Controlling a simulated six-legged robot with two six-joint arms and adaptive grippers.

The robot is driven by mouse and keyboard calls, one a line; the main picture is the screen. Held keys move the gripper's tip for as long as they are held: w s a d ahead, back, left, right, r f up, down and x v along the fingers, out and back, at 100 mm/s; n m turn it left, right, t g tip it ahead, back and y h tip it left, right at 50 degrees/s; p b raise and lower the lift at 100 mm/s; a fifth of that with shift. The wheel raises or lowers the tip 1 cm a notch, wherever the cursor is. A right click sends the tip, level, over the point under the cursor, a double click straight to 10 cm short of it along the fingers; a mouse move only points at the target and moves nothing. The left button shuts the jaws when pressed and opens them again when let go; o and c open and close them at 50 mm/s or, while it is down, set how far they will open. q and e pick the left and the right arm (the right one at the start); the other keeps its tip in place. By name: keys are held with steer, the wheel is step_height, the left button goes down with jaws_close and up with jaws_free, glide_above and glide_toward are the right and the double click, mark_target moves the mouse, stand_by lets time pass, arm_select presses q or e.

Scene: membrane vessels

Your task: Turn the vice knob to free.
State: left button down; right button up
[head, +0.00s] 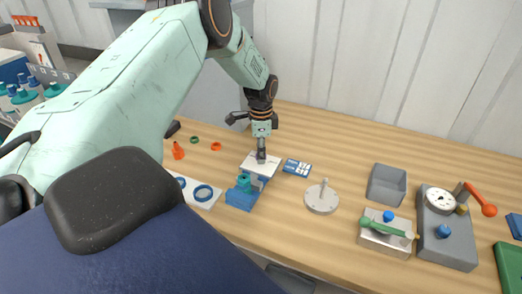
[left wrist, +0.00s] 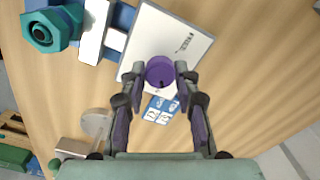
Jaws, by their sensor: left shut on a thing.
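A blue vice (head: 241,198) stands at the middle of the table with a teal hexagonal part (head: 244,181) in it. The teal part also shows at the top left of the left wrist view (left wrist: 50,30). A white plate (head: 250,161) lies beside the vice. My left gripper (head: 262,157) points down over this plate. In the left wrist view its fingertips are closed on a round purple knob (left wrist: 160,70) at the plate's edge. The knob is hidden by the fingers in the head view. My right gripper is not in view.
A blue and white card (head: 297,168) lies just right of the plate. A round grey base with a post (head: 322,198), a grey bin (head: 387,185) and a device with an orange-tipped lever (head: 447,235) stand further right. Rings (head: 203,193) lie on a white sheet at left.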

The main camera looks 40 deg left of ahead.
arm_select(q)
steer(key=n+p, duration=0.2)
steer(key=n, duration=0.3)
steer(key=shift+n, duration=0.3)
steer(key=n+p, duration=0.1)
steer(key=n, duration=0.4)
steer(key=shift+p, duration=0.3)
steer(key=n+p, duration=0.2)
steer(key=n, duration=0.4)
steer(key=shift+s+n, duration=0.1)
steer(key=shift+n, duration=0.2)
steer(key=n+p, duration=0.1)
steer(key=n, duration=0.4)
steer(key=shift+f, duration=0.1)
steer(key=shift+d, duration=0.1)
steer(key=c, duration=1)
jaws_free()
